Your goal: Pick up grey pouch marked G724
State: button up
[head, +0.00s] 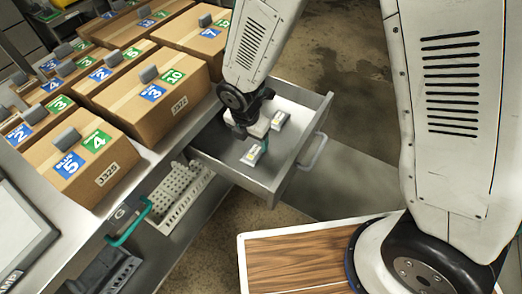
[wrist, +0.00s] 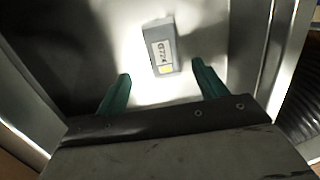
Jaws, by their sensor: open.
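A grey pouch marked G774 or G724 (wrist: 162,47) lies on the drawer floor in the wrist view; the third character is hard to read. It has a white label with a yellow patch and sits ahead of and between the two green fingertips of my gripper (wrist: 158,87). My gripper is open and empty. In the head view, my gripper (head: 245,131) is inside the pulled-out drawer (head: 232,169). Two small grey pouches show there, one in front (head: 253,154) and one behind to the right (head: 279,120). I cannot tell which is the one in the wrist view.
The drawer walls stand close around my gripper. Cardboard boxes (head: 152,98) with numbered labels stand on the counter to the left. A perforated grey rack (head: 186,196) and a green handle (head: 131,222) are below the counter. Open floor (head: 340,85) lies beyond the drawer.

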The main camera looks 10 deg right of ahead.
aim_at(255, 151)
jog(key=f, duration=0.4)
jog(key=d+f, duration=0.1)
jog(key=f, duration=0.1)
jog(key=shift+w, duration=0.25)
jog(key=c, duration=1.1)
